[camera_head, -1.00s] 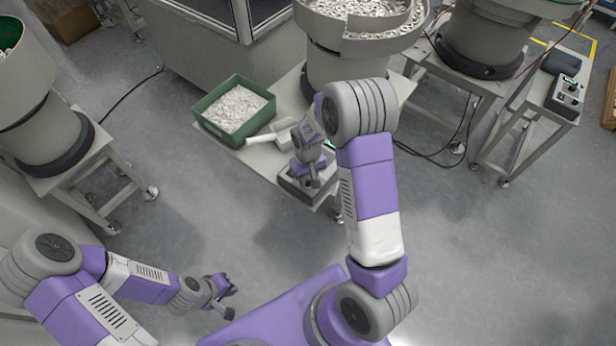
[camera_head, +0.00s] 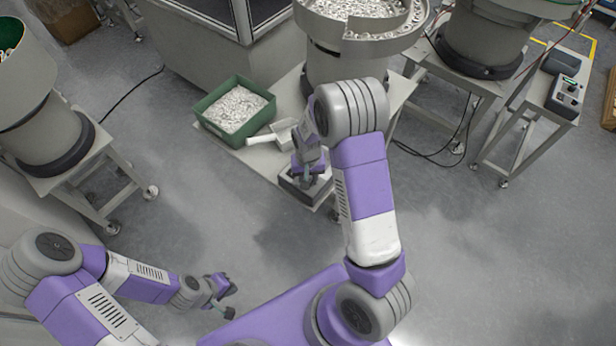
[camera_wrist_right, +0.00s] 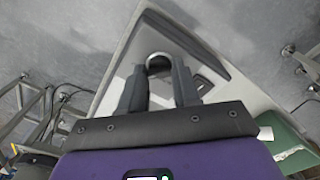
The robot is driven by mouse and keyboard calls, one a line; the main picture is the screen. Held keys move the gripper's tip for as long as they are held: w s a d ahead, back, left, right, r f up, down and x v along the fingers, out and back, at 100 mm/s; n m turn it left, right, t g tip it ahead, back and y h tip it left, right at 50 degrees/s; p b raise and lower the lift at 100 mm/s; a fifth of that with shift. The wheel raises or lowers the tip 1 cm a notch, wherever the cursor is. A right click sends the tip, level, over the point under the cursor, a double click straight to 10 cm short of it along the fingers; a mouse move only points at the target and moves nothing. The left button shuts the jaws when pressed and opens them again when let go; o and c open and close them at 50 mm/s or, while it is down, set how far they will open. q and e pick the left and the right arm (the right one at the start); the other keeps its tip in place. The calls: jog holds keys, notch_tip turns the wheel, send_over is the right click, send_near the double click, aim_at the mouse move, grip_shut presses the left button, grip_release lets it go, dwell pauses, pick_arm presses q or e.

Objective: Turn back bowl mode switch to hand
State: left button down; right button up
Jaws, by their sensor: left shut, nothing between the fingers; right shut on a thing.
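The back bowl (camera_head: 350,62) stands on a light table (camera_head: 262,163). Its small grey control box (camera_head: 292,186) sits at the table's near corner, partly hidden by my right gripper (camera_head: 308,180). In the right wrist view, the box (camera_wrist_right: 205,62) lies under the fingers. My right gripper (camera_wrist_right: 159,68) is shut on a small round knob (camera_wrist_right: 158,58) on the box, the mode switch, whose setting I cannot read. My left gripper (camera_head: 229,300) is shut and empty, low at the left, well apart from the table.
A green bin of small parts (camera_head: 206,126) and a white scoop (camera_head: 264,138) lie left of the box. Another bowl feeder (camera_head: 487,38) and a second control box (camera_head: 566,94) stand at the right. The floor in front is clear.

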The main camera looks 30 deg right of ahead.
jog(key=o, duration=1.1)
jog(key=shift+c, duration=0.2)
notch_tip(320, 180, up, 8)
jog(key=shift+f+p, duration=0.2)
jog(key=shift+p, duration=0.65)
